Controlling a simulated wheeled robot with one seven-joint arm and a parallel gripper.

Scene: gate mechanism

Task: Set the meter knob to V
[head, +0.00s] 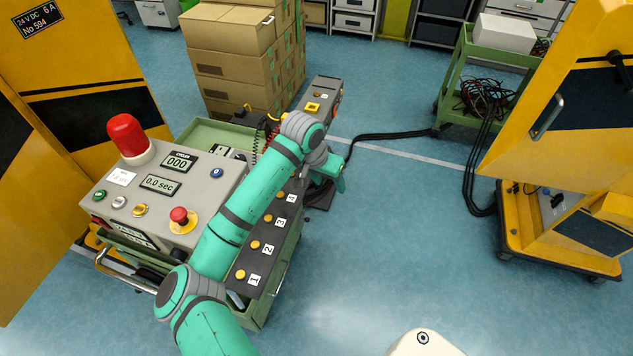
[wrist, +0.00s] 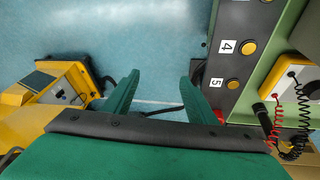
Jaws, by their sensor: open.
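My gripper (wrist: 160,92) is open and empty in the wrist view, with its two green fingers wide apart over blue floor. In the head view my gripper (head: 335,172) is beyond the button strip, partly hidden by my arm. What looks like the meter (wrist: 298,68), with a yellow edge and pale face, is cut off at the right edge of the wrist view. A dark part at that edge may be its knob; its setting and the V mark cannot be read. My gripper is well apart from it. In the head view my arm hides most of that area.
A dark strip with numbered yellow buttons (head: 255,245) runs beside the green cart. Red and black coiled leads (wrist: 298,95) hang near the meter. A grey control box (head: 170,185) has a red button. Cardboard boxes (head: 240,60) stand behind.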

